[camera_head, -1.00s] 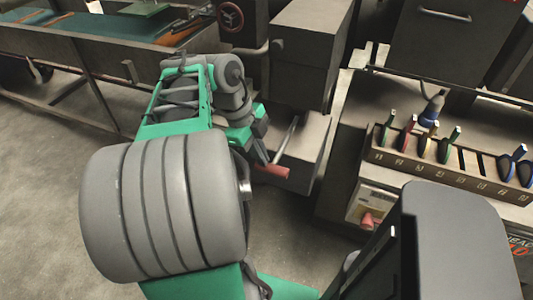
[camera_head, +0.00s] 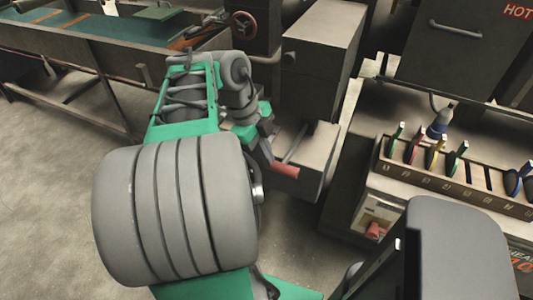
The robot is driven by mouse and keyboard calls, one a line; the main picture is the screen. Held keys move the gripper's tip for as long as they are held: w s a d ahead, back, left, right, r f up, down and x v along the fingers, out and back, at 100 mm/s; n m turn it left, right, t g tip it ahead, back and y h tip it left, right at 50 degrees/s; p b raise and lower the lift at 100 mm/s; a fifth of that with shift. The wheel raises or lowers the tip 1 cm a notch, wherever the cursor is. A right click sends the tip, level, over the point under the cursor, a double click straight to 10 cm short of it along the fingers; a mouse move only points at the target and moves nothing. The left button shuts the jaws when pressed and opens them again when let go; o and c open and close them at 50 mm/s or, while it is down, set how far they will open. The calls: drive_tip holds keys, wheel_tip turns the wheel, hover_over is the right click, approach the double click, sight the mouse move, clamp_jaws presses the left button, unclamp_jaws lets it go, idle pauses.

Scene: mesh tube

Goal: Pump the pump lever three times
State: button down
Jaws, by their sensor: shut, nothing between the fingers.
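The pump lever is a thin grey rod with a red handle (camera_head: 286,170), right of centre. It slopes down toward the handle in front of a grey box-shaped unit. My gripper (camera_head: 264,153), at the end of my green and grey arm, is shut and empty just left of and above the red handle. Its fingertips are small and dark here. I cannot tell whether they touch the handle. My arm hides part of the area left of the lever.
A tall grey box (camera_head: 325,45) stands behind the lever. To the right, a bench carries a rack (camera_head: 450,180) of coloured-handled tools. A smaller red part (camera_head: 375,231) sits low on the bench's front. A long table (camera_head: 110,55) stands back left. Open floor lies left.

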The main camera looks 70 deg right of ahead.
drive_tip(key=w+a+f+n+t+h, duration=0.1)
drive_tip(key=w+a+f+n+t, duration=0.1)
drive_tip(key=w+a+n, duration=0.75)
drive_tip(key=w+a+f+n+t, duration=0.1)
drive_tip(key=w+a+n+t, duration=0.1)
drive_tip(key=w+a+n, duration=0.7)
drive_tip(key=w+a+f+n+t+y, duration=0.1)
drive_tip(key=a+n, duration=0.6)
drive_tip(key=n, duration=0.3)
drive_tip(key=w+a+f+n+y, duration=0.1)
drive_tip(key=w+a+f+n, duration=0.1)
drive_tip(key=a+n, duration=0.6)
drive_tip(key=shift+w+n+t, duration=0.2)
drive_tip(key=shift+n+t, duration=0.2)
drive_tip(key=shift+n, duration=0.55)
drive_tip(key=shift+d+f, duration=0.1)
